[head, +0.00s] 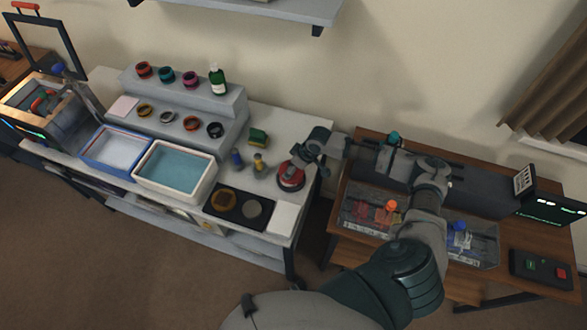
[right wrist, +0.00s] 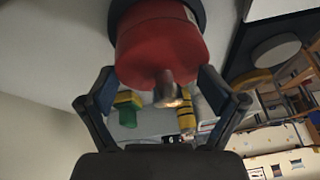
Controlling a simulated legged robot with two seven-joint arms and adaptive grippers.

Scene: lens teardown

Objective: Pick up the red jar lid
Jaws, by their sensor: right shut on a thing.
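The red jar lid (head: 290,181) is at the right end of the light workbench. My right gripper (head: 302,163) reaches over it from the right and partly covers it. In the right wrist view the red lid (right wrist: 160,48) fills the top middle, with a metal knob pointing toward me and a dark rim behind. The fingers of my right gripper (right wrist: 155,82) are on either side of the lid and shut on it. Whether the lid touches the surface below is hard to tell. My left gripper is not in view.
A stepped stand (head: 222,101) holds rings and a green bottle (head: 217,79). A wooden table (head: 345,250) stands right, past a gap.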

